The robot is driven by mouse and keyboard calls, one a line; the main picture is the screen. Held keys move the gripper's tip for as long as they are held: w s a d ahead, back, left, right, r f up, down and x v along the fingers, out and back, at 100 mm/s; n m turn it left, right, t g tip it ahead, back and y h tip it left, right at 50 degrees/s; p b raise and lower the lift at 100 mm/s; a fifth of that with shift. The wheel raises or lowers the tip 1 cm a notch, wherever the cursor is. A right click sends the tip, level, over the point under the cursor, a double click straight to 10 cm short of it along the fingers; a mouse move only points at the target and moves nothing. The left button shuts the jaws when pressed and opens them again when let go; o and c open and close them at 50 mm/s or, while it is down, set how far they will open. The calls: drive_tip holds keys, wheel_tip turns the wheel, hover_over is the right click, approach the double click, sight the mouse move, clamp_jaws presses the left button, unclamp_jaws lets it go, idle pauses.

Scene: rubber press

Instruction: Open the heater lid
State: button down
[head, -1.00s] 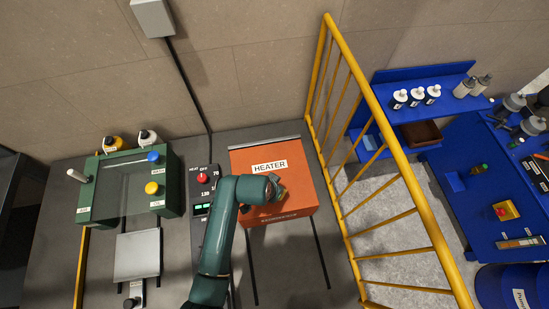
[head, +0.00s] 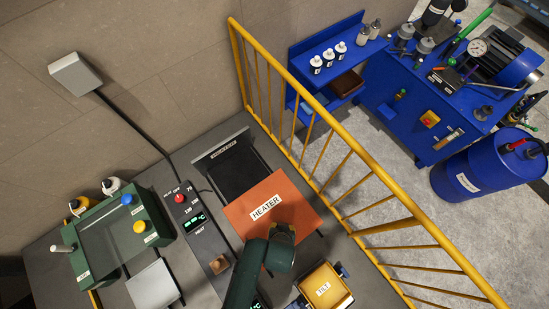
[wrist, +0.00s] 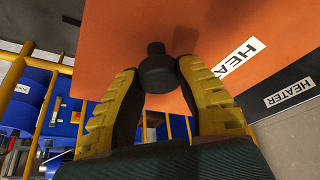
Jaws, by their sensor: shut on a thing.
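The heater lid (head: 245,215) is an orange plate with a white HEATER label. In the head view it lies forward of the heater's dark back panel (head: 215,152), uncovering a black area (head: 240,178) behind it. I cannot tell whether the lid is tilted or only shifted. My gripper (head: 282,232) is at the lid's front right, with my arm hiding part of that edge. In the wrist view my gripper (wrist: 157,80) is shut on a black knob (wrist: 157,68) that stands out from the orange lid (wrist: 115,35), one yellow finger on each side.
A yellow railing (head: 325,130) runs close along the right. A yellow TILT box (head: 325,287) sits at the front right. A control panel with a red knob (head: 180,198) and a green unit (head: 125,240) stand to the left. A blue bench and drum (head: 488,165) lie beyond the railing.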

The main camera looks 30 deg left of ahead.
drive_tip(key=shift+s+d+f, duration=0.3)
drive_tip(key=shift+s+d, duration=0.1)
drive_tip(key=shift+d, duration=0.2)
drive_tip(key=c, duration=0.6)
unclamp_jaws()
drive_tip(key=shift+w+r, duration=0.1)
drive_tip(key=shift+w, duration=0.05)
drive_tip(key=v, duration=1.2)
